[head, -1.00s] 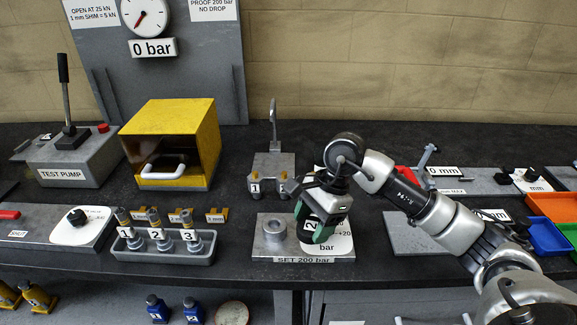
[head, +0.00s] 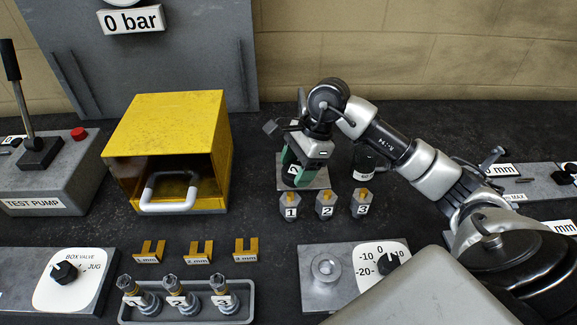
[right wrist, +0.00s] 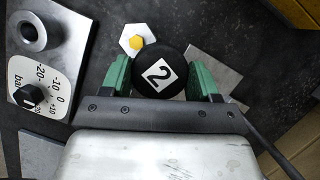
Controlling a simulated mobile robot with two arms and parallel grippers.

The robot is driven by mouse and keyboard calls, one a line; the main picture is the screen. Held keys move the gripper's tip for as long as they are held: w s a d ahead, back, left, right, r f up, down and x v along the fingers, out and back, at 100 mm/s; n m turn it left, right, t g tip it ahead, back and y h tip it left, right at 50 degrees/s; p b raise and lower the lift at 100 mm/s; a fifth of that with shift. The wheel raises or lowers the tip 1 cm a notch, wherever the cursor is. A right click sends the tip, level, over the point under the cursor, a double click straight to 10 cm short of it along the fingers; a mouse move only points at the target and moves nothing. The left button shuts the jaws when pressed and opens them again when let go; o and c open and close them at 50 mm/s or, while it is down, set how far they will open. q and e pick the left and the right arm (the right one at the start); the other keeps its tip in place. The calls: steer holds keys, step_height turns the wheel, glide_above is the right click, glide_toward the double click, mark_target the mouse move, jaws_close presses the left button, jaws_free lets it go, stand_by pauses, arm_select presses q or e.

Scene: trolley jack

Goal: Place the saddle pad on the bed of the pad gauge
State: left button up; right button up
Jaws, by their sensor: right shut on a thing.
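My right gripper (head: 300,168) is shut on a round black piece labelled 2 (right wrist: 160,73), which I take to be the saddle pad. In the right wrist view it sits between the two green fingers. In the head view the gripper is over or just in front of a grey plate (head: 320,184); I cannot tell whether the piece touches it. A device with an mm label (head: 503,170) stands at the far right, partly behind my arm. I cannot tell for certain which device is the pad gauge. My left gripper is out of view.
Hexagonal pieces 1 (head: 290,209), 2 (head: 325,208) and 3 (head: 361,206) stand just in front of the plate. A black cylinder (head: 366,178) stands right of it. A yellow box (head: 175,125) is on the left. A dial block (head: 325,285) and a tray (head: 245,310) are nearer.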

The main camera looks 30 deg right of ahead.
mark_target(253, 194)
steer(key=w+a+f+p, duration=0.1)
steer(key=w, duration=0.1)
steer(key=w+a+f, duration=0.2)
steer(key=w+a+f+p, duration=0.1)
steer(key=w+a+f, duration=0.1)
steer(key=w, duration=0.1)
steer(key=shift+w+a+p, duration=0.1)
steer(key=shift+a+p, duration=0.05)
steer(key=shift+p, duration=0.2)
steer(key=shift+w+a+f, duration=0.35)
steer(key=shift+w+f, duration=0.2)
steer(key=shift+f, duration=0.25)
step_height(253, 194, down, 3)
steer(key=shift+f+p, duration=0.15)
steer(key=shift+p, duration=0.75)
steer(key=shift+f, duration=0.15)
steer(key=shift+f+b, duration=0.25)
steer(key=shift+b, duration=0.1)
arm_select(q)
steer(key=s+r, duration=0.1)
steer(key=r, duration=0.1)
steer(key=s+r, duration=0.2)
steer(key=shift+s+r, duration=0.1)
arm_select(e)
steer(key=o, duration=1)
steer(key=shift+r, duration=0.1)
